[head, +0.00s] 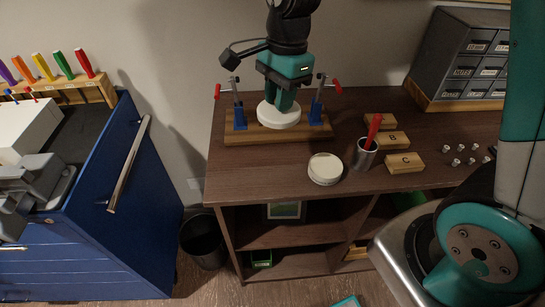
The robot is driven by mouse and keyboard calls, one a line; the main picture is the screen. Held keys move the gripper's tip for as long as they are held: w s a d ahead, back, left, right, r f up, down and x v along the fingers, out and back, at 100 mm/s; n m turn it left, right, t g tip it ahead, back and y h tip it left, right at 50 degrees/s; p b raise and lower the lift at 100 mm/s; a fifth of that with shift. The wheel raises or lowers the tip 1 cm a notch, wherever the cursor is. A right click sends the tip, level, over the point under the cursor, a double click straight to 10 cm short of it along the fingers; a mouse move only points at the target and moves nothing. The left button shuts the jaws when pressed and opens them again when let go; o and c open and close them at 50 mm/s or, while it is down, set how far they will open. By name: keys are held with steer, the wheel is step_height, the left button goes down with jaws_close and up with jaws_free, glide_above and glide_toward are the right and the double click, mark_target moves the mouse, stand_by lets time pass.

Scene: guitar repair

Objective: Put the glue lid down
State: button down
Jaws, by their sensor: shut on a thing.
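My gripper (282,104) points down above the wooden clamp board and is shut on a round white lid (279,117). The lid is level and lies in front of or just over the board (237,134), between two blue clamps. I cannot tell whether it touches the board. A round white pot (325,168) with a pale cream top stands near the front edge of the brown bench, to the right of and nearer than the lid.
Blue clamps with red handles (238,104) (317,101) flank my gripper closely. A metal cup (364,154) with a red tool stands right of the pot. Wooden blocks (405,163) and small metal knobs (459,153) lie further right. The bench's front left (250,170) is bare.

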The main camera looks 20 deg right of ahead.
mark_target(276, 172)
step_height(276, 172, down, 19)
steer(key=shift+r+p, duration=0.1)
steer(key=shift+p, duration=0.35)
steer(key=shift+f, duration=0.2)
steer(key=c, duration=1)
jaws_free()
step_height(276, 172, up, 13)
steer(key=b, duration=0.1)
steer(key=s+a+r+n+y, duration=0.1)
steer(key=s+r+n, duration=0.3)
steer(key=s+n, duration=0.2)
steer(key=s+a+r+n+y, duration=0.1)
steer(key=s+a+r+n, duration=0.1)
steer(key=s+r+n, duration=0.2)
steer(key=s+a+r+n, duration=0.2)
steer(key=s+r+n, duration=0.2)
steer(key=s+n, duration=0.4)
steer(key=shift+s+r+n+y, duration=0.2)
steer(key=shift+n, duration=0.8)
steer(key=shift+s+r+n+y, duration=0.15)
steer(key=shift+s+n+y, duration=0.05)
steer(key=shift+n, duration=0.8)
